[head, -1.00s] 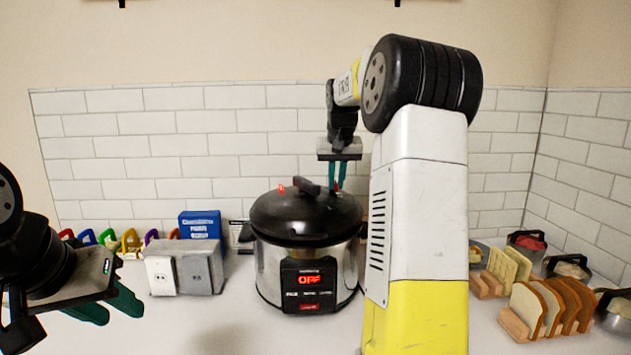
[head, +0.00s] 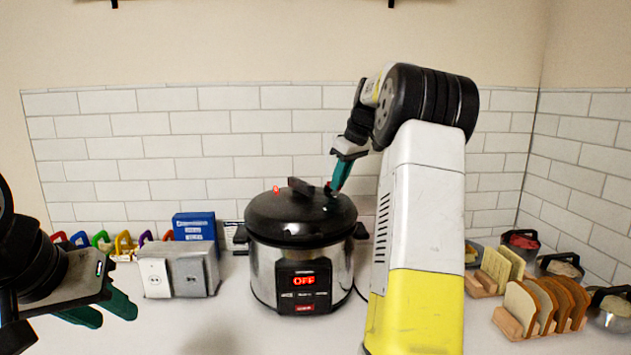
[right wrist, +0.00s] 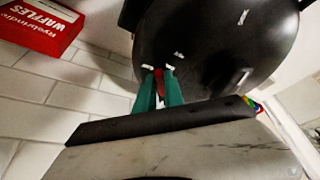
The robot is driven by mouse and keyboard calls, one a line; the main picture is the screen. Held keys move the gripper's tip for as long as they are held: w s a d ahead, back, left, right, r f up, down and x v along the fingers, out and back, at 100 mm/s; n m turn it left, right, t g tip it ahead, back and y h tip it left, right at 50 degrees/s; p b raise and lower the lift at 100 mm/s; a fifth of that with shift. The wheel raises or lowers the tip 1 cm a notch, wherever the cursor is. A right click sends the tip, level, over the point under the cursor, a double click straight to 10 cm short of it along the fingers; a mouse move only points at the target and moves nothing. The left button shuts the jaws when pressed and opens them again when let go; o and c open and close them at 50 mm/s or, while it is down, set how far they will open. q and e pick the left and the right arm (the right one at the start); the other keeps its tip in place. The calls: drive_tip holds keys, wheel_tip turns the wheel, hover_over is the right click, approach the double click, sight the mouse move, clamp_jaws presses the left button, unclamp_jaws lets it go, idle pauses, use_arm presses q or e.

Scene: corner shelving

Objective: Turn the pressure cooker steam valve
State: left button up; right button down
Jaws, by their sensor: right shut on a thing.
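The pressure cooker (head: 262,270) stands on the counter, a steel pot with a black lid (head: 275,212) and a panel reading OFF. My right gripper (head: 333,189) reaches down at a tilt to the lid's right rear. Its teal fingers are shut on the small steam valve (right wrist: 159,86), which shows red and dark between them in the right wrist view. The fingers hide much of the valve, and its turn angle cannot be told. A small red piece (head: 277,190) shows at the lid's left rear. My left gripper (head: 110,307) is open and empty at the lower left, away from the cooker.
A grey outlet box (head: 190,275) and a blue box (head: 195,227) stand left of the cooker. Bread slices in a wooden rack (head: 545,308) and several pots stand at the right. A tiled wall (head: 230,130) rises close behind. The counter in front is clear.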

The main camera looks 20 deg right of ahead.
drive_tip(key=shift+w+d+n+y, duration=0.1)
drive_tip(key=shift+d+n+y, duration=0.15)
drive_tip(key=shift+n, duration=0.45)
drive_tip(key=c, duration=1.4)
unclamp_jaws()
drive_tip(key=shift+c, duration=0.2)
drive_tip(key=v, duration=0.7)
drive_tip(key=shift+r, duration=0.35)
drive_tip(key=shift+d, duration=0.1)
